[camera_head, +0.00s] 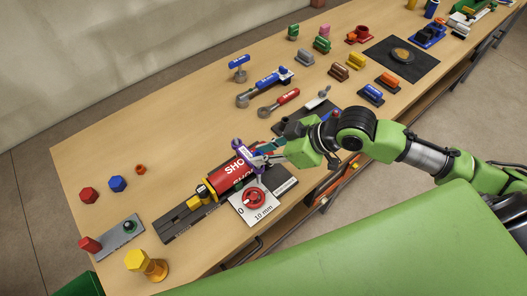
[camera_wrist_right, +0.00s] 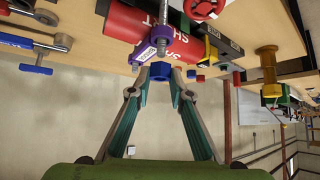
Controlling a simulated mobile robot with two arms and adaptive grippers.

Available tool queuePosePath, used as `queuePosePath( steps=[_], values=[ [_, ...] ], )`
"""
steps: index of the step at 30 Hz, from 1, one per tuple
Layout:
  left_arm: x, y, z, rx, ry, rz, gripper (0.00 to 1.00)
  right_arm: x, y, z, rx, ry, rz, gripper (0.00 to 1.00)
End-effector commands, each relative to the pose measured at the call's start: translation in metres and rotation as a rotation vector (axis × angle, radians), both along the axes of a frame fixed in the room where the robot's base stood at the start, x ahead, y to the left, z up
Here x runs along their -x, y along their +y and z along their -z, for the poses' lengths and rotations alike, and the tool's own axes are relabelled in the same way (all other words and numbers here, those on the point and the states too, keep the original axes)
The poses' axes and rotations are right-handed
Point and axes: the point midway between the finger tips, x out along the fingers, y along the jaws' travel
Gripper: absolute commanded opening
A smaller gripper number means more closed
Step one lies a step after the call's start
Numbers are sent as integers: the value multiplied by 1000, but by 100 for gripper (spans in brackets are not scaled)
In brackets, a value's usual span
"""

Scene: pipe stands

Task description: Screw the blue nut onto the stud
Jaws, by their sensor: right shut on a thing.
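My right gripper (camera_head: 262,154) reaches in from the right beside the red cylinder and its purple bracket. In the right wrist view the gripper (camera_wrist_right: 160,78) is shut on the blue nut (camera_wrist_right: 161,71), held between the fingertips. A grey metal stud (camera_wrist_right: 160,38) stands by the purple bracket (camera_wrist_right: 144,50), and its end points at the nut. I cannot tell whether the nut is threaded on it or only close to it. In the head view the purple bracket (camera_head: 236,142) shows, while the fingers largely hide the nut. My left gripper is not in view.
The red cylinder (camera_head: 226,176) lies on a dark rail (camera_head: 187,219) on the wooden bench. A red handwheel (camera_head: 254,197) on a white plate is in front of it. Red and blue hexagonal pieces (camera_head: 117,183) lie left. Wrenches and several coloured blocks lie further back.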

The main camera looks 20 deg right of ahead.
Motion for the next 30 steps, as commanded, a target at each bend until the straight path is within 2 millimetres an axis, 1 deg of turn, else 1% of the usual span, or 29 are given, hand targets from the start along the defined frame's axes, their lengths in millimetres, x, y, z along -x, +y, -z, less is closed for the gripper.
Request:
queuePosePath(
  steps=[30],
  values=[
    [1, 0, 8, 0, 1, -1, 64, 0, 0, 20, 0, -1, -1, 0]
  ],
)
